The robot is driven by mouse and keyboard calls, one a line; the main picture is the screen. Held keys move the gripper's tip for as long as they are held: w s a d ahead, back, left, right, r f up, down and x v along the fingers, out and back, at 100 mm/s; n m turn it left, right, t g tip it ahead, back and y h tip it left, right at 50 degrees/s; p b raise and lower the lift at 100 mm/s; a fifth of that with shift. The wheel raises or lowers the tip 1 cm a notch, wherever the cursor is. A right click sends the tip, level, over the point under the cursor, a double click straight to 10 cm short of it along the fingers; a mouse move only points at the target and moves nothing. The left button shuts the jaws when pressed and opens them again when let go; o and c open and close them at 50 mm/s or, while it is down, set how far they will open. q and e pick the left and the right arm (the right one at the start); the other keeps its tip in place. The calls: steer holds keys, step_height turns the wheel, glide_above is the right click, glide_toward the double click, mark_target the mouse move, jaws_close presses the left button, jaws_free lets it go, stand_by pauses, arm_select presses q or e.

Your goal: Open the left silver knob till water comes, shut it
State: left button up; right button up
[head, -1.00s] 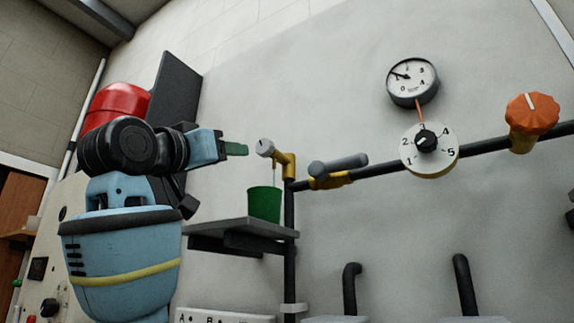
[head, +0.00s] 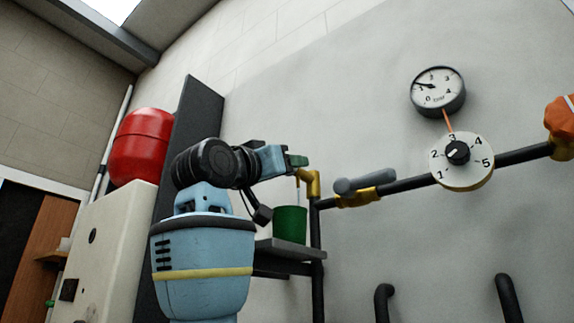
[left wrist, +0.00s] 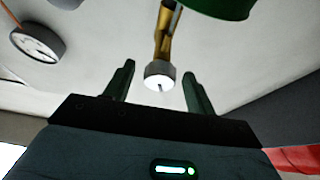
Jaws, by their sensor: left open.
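The silver knob (left wrist: 160,74) is a small pale round cap on a brass tap (head: 314,184), which sits at the left end of the wall pipe. In the left wrist view, the knob shows between the two spread fingers of my left gripper (left wrist: 159,70); no contact is visible. In the head view, my left gripper (head: 300,161) is at the tap and hides the knob. A thin pale line runs from the tap towards a green bucket (head: 289,225); I cannot tell whether it is water. My right gripper is out of view.
The bucket stands on a grey shelf (head: 292,249) below the tap. Right along the pipe are a grey lever handle (head: 364,180), a numbered dial (head: 474,170) and an orange knob (head: 562,121). A gauge (head: 438,92) hangs above. A dark panel (head: 187,125) stands behind my left arm.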

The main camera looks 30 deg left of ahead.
arm_select(q)
steer(key=shift+x, duration=0.8)
steer(key=shift+c, duration=0.4)
steer(key=c, duration=0.9)
steer(key=shift+n+y, duration=0.4)
steer(key=shift+n, duration=0.2)
steer(key=n+y, duration=0.2)
steer(key=n, duration=0.2)
steer(key=n+g+y, duration=0.1)
steer(key=n, duration=0.3)
steer(key=shift+d+y, duration=0.15)
steer(key=shift+y, duration=0.25)
steer(key=n+g+y, duration=0.1)
steer(key=n+y, duration=0.1)
steer(key=n, duration=0.2)
steer(key=shift+r+n, duration=0.1)
steer(key=shift+n, duration=0.2)
steer(key=shift+n+g+y, duration=0.4)
steer(key=shift+n+g, duration=0.5)
steer(key=shift+n, duration=1.3)
